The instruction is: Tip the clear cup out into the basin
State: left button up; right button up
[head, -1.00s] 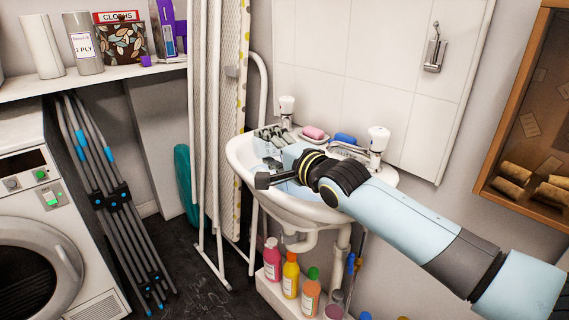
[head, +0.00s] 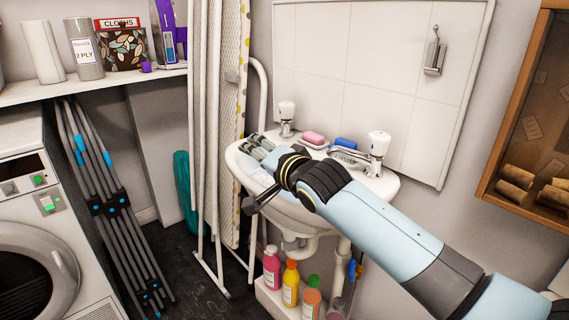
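The white basin (head: 300,211) is fixed to the wall in the middle of the head view. My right arm comes in from the right, and its gripper (head: 263,149) is over the left part of the basin, pointing to its back left. The grey fingers are small and partly behind my wrist, so I cannot tell whether they are open or shut. I cannot make out the clear cup; my wrist and hand cover much of the bowl. My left gripper is not in view.
Two taps (head: 378,150), pink soap (head: 313,138) and a blue item (head: 346,143) are at the basin's back. A folded ironing board (head: 228,120) stands close at left. Several bottles (head: 290,282) stand below. A wooden-framed box (head: 525,150) is on the right wall.

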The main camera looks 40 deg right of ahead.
jog(key=shift+a+r+n+h+p, duration=0.15)
jog(key=shift+n+p, duration=0.1)
jog(key=shift+n, duration=0.15)
jog(key=shift+r+n+h+p, duration=0.1)
jog(key=shift+n+h+p, duration=0.1)
jog(key=shift+n, duration=0.2)
jog(key=shift+a+n+g, duration=0.1)
jog(key=shift+n+g, duration=0.2)
jog(key=shift+n, duration=0.3)
jog(key=shift+w+a+n+h, duration=0.25)
jog(key=shift+a+n+h, duration=0.3)
jog(key=shift+a+n, duration=0.55)
pick_arm(q)
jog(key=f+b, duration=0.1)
jog(key=b, duration=0.1)
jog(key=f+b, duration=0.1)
jog(key=b, duration=0.1)
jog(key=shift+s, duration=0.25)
pick_arm(e)
jog(key=a+n, duration=0.1)
jog(key=a+f+n+h, duration=0.1)
jog(key=n, duration=0.1)
jog(key=a+f+n, duration=0.1)
jog(key=shift+w+f+h, duration=0.1)
jog(key=shift+w+h, duration=0.2)
jog(key=shift+w, duration=0.05)
